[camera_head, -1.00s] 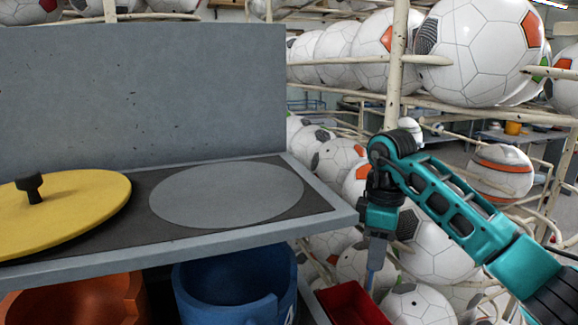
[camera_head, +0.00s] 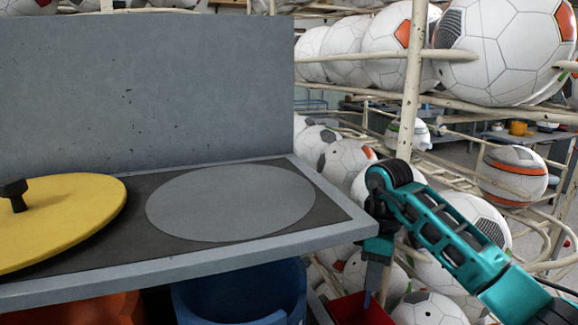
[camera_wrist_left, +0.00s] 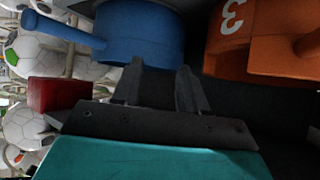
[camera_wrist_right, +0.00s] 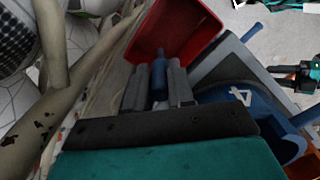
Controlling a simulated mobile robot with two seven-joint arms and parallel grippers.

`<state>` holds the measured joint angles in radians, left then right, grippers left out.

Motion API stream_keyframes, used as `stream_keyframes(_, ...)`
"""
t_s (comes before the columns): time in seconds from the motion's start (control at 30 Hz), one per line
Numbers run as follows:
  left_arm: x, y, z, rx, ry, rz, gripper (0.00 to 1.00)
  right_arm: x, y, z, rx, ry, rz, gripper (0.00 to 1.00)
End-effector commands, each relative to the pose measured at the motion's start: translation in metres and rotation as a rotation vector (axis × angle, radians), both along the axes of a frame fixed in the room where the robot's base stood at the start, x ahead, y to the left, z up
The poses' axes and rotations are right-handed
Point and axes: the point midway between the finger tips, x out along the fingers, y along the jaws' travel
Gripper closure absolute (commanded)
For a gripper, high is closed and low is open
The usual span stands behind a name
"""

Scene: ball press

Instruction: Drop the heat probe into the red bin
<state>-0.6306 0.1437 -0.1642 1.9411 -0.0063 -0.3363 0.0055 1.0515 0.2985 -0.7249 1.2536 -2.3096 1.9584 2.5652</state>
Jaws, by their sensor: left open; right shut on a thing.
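In the right wrist view, my right gripper (camera_wrist_right: 159,72) is shut on a blue, rod-like heat probe (camera_wrist_right: 160,78), whose tip points toward the open red bin (camera_wrist_right: 192,50). In the head view, my right gripper (camera_head: 370,296) points down at the red bin (camera_head: 345,308), overlapping it. Whether the probe's tip is below the bin's rim I cannot tell. My left gripper (camera_wrist_left: 160,82) is open and empty in the left wrist view, in front of the blue container and the orange one. The red bin (camera_wrist_left: 58,95) also shows there at the left.
A grey bench (camera_head: 200,256) with a yellow disc (camera_head: 70,215) and a grey round plate (camera_head: 230,203) fills the left. A blue container (camera_head: 245,295) and an orange one (camera_head: 75,312) are below it. Racks of soccer balls (camera_head: 505,45) stand behind and to the right.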

Motion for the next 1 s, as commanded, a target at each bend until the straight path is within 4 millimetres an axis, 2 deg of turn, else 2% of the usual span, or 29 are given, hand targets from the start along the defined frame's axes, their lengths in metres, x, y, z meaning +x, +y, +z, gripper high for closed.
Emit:
stream_keyframes(0.27, 0.001, 0.0, 0.0, 0.0, -0.001, 0.0, 0.57, 0.0, 0.0, -0.002, 0.001, -0.001, 0.0, 1.0)
stream_keyframes(0.3, 0.001, 0.0, 0.0, 0.0, -0.002, 0.0, 0.57, 0.0, 0.0, -0.002, 0.001, -0.001, 0.0, 0.76)
stream_keyframes(0.6, 0.006, 0.0, 0.002, 0.0, -0.011, 0.0, 0.57, 0.0, 0.0, -0.001, 0.001, -0.001, 0.0, 0.47)
stream_keyframes(0.87, 0.005, 0.001, 0.002, 0.001, -0.011, 0.001, 0.57, 0.0, 0.0, -0.001, 0.0, -0.001, -0.001, 0.47)
stream_keyframes(1.0, 0.005, 0.001, 0.002, 0.0, -0.01, 0.002, 0.57, 0.001, 0.0, 0.012, 0.0, -0.004, -0.001, 0.47)
